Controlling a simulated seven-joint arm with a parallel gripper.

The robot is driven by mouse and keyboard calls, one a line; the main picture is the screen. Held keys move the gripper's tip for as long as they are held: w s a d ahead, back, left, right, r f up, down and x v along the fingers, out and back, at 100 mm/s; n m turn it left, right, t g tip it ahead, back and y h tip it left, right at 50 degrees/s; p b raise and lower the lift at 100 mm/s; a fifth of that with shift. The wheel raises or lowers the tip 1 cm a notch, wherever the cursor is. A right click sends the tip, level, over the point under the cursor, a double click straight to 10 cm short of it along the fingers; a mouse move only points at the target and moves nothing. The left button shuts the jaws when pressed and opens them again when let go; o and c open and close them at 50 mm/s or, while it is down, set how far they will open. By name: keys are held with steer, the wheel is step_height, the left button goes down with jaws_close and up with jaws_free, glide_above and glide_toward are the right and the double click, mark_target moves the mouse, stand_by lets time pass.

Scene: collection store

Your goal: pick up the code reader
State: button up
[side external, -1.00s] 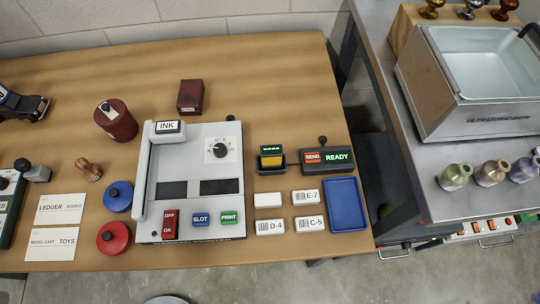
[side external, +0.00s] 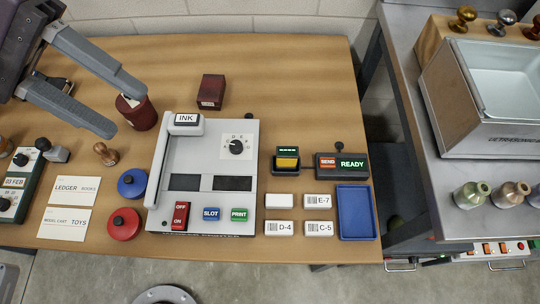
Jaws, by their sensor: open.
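The code reader (side external: 287,161) appears to be the small dark device with a yellow front and a green lit display. It sits upright in or on a dark holder, right of the grey press machine (side external: 212,154). My gripper (side external: 128,112) reaches in from the upper left with its two grey fingers wide apart and nothing between them. It is above the left part of the table, well away from the code reader, and partly covers the dark red ink pot (side external: 140,117).
A SEND/READY box (side external: 343,166) stands close right of the reader. White labels (side external: 279,228) and a blue tray (side external: 355,213) lie in front. A dark red box (side external: 211,91) stands behind the machine. Blue (side external: 132,183) and red (side external: 124,225) round pads lie left.

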mark_target(288, 151)
steer(key=w+d+f+n+h, duration=0.2)
steer(key=w+d+f+n, duration=0.2)
steer(key=d+f, duration=0.25)
steer(key=w+d+f+n+h, duration=0.3)
steer(key=w+d+f+n, duration=0.1)
steer(key=d+f, duration=0.25)
steer(key=f+n, duration=0.2)
steer(key=f, duration=0.3)
steer(key=d+f+n+t, duration=0.1)
steer(key=f+n, duration=0.1)
steer(key=f, duration=0.3)
steer(key=w+d+f+n+t, duration=0.1)
steer(key=f+n, duration=0.1)
steer(key=f, duration=0.3)
steer(key=shift+n, duration=0.3)
steer(key=x, duration=0.6)
steer(key=shift+w+d+r, duration=0.1)
steer(key=shift+w+d, duration=0.15)
steer(key=shift+d, duration=0.2)
steer(key=shift+c, duration=0.4)
jaws_close()
